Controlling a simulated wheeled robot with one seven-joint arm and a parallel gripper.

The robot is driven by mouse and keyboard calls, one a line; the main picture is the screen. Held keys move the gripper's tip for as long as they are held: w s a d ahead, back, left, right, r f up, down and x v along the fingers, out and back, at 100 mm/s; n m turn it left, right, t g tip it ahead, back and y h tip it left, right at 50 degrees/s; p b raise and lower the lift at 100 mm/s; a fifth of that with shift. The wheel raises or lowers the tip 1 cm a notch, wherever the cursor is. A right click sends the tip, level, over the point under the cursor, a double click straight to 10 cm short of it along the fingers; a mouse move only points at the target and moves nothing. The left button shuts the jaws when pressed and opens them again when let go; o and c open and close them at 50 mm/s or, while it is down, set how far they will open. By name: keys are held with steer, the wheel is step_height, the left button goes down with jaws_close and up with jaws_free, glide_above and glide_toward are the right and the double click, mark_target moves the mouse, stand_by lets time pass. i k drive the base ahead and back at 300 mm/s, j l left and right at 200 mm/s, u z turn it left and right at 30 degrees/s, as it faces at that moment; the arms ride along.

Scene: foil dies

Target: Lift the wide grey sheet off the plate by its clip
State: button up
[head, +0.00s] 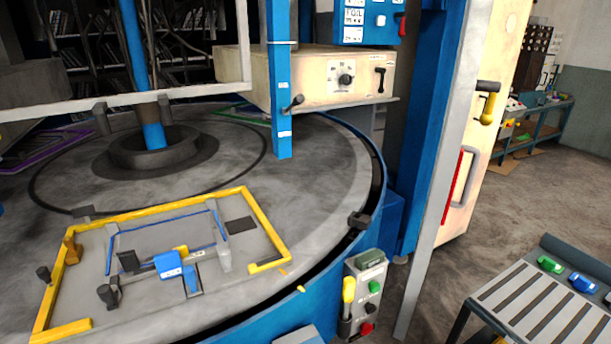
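A grey plate (85,257) edged by a yellow frame lies on the large round table. On it is a flat grey area with a thin blue edge, which may be the wide grey sheet; I cannot make out its outline for sure. A blue block with a white label (168,265) sits near its middle, beside a small yellow piece (181,250) and a short blue bar (192,281). I cannot tell which of these is the clip. A small dark square (240,225) lies at the right. My gripper is not in view.
The round grey table (325,190) has a blue column (279,90) and a cream box (330,78) over its far side. Dark knobs (110,292) stand on the plate's left. A control box (364,295) stands at the table's front right; a slatted bench (545,300) is further right.

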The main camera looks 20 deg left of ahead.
mark_target(137, 247)
steer(key=u, duration=0.45)
steer(key=k+j+u, duration=0.1)
steer(key=u, duration=0.3)
steer(key=j+u, duration=0.15)
steer(key=u, duration=0.3)
steer(key=j+u, duration=0.15)
steer(key=u, duration=0.3)
steer(key=k+j+u, duration=0.2)
steer(key=j+u, duration=0.15)
steer(key=u, duration=0.15)
steer(key=j+u, duration=0.2)
steer(key=u, duration=0.15)
steer(key=i+l+u, duration=0.2)
steer(key=i+l, duration=0.1)
steer(key=l, duration=0.3)
steer(key=i+l+u, duration=0.1)
steer(key=l, duration=0.75)
steer(key=i+u, duration=0.05)
steer(key=i, duration=0.05)
